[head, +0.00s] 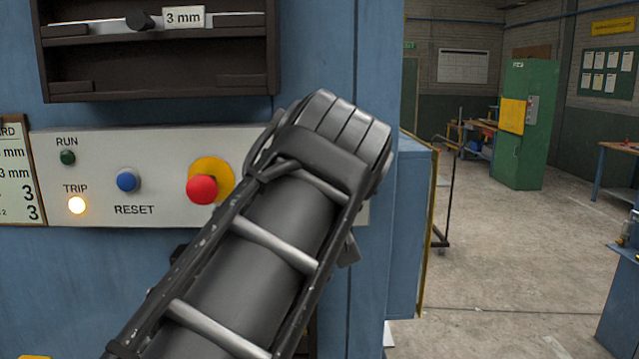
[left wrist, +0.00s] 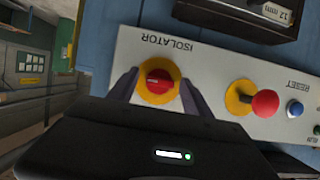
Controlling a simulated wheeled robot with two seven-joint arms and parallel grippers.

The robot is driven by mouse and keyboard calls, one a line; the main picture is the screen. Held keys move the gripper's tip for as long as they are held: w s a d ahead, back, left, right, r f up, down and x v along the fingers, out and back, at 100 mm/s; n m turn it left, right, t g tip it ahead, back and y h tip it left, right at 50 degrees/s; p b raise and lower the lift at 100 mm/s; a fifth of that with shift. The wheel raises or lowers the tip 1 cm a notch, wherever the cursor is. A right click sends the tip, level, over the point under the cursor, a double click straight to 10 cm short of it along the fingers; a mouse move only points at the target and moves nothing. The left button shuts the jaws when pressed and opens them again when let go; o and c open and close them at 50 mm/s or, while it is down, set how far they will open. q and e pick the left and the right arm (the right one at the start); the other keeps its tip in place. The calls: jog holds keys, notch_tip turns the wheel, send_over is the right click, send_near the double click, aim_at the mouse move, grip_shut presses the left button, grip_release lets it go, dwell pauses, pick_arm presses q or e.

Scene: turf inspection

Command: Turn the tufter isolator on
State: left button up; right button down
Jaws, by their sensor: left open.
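The isolator is a red rotary knob on a yellow disc (left wrist: 158,94), set in a pale panel (left wrist: 215,65) under the upside-down label ISOLATOR in the left wrist view. My left gripper (left wrist: 158,77) is open, with one dark finger on each side of the knob. Whether the fingers touch it I cannot tell. The exact angle of the knob's handle is hard to read. In the head view my left arm covers the isolator and the panel's right part. My right gripper is not in view.
A red button on a yellow disc (head: 202,189) sits close beside my left arm, then a blue RESET button (head: 128,180). The TRIP lamp (head: 77,205) glows and the RUN lamp (head: 67,157) is dark green. A dark rack (head: 155,53) projects above. Open floor lies right.

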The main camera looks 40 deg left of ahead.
pick_arm(q)
jog(key=b+v, duration=0.1)
jog(key=v, duration=0.7)
dwell(0.5)
